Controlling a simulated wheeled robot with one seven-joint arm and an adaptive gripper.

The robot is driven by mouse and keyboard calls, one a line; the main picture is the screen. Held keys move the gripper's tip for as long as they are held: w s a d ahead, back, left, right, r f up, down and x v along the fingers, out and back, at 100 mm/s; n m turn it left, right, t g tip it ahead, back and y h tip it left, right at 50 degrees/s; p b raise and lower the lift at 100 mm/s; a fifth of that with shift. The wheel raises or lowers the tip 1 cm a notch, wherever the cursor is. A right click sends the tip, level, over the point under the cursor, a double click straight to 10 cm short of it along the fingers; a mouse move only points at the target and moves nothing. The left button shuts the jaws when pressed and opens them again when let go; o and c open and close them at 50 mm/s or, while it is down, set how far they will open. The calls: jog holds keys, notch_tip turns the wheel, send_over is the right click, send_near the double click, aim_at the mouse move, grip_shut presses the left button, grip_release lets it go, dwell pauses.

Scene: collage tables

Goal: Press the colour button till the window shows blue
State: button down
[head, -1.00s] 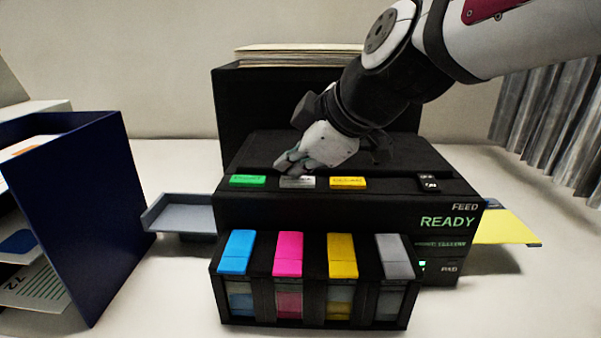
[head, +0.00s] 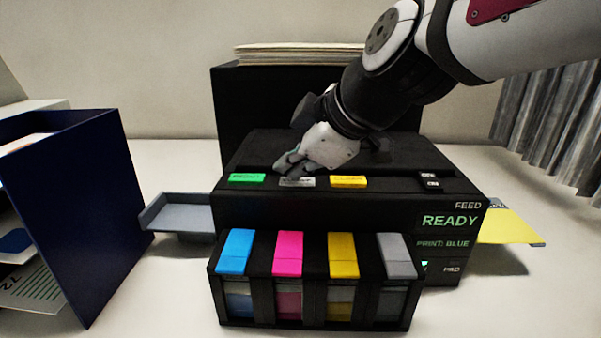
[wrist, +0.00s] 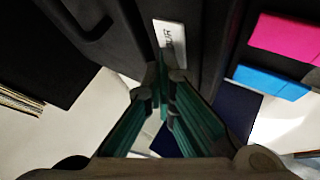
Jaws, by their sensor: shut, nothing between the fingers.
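The black printer (head: 340,208) stands on the table with a green button (head: 248,178), a white-grey button (head: 298,182) and a yellow button (head: 348,182) along its top front edge. Its window (head: 443,243) reads "PRINT: BLUE" in green, under the "READY" line. My gripper (head: 287,170) is shut and empty, its fingertips at the white-grey button and covering part of it. In the wrist view the shut fingertips (wrist: 163,72) are right by the white button (wrist: 170,40), whose lettering is partly hidden. I cannot tell whether they touch it.
Cyan, magenta, yellow and grey cartridges sit in a rack (head: 313,313) at the printer's front. A grey tray (head: 180,216) sticks out left, and yellow paper (head: 510,226) lies right. A dark blue folder holder (head: 75,210) stands at the far left.

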aim_at(294, 183)
jog(key=shift+r+p, duration=0.3)
jog(key=shift+r, duration=0.6)
notch_tip(294, 183, up, 5)
jog(key=shift+p, duration=1.05)
jog(key=s+d+f+m+h, duration=0.1)
jog(key=s+d+f+m, duration=0.1)
jog(key=s+d, duration=0.1)
jog(key=s+d+f+m+h, duration=0.1)
jog(key=s+d+f+m, duration=0.1)
jog(key=s+d+m, duration=0.1)
jog(key=s+d+f+m+h, duration=0.1)
jog(key=s+d+m, duration=0.2)
jog(key=d, duration=0.3)
jog(key=shift+s+f+g, duration=0.4)
jog(key=shift+s, duration=0.25)
jog(key=s+d+f+m+g+h, duration=0.1)
jog(key=s+d+f+m+h, duration=0.2)
jog(key=s+d+f+m, duration=0.4)
jog(key=s+d+m, duration=0.2)
jog(key=s, duration=0.2)
jog(key=shift+s+f+g, duration=0.15)
jog(key=shift+s+g, duration=0.05)
jog(key=shift+g, duration=0.2)
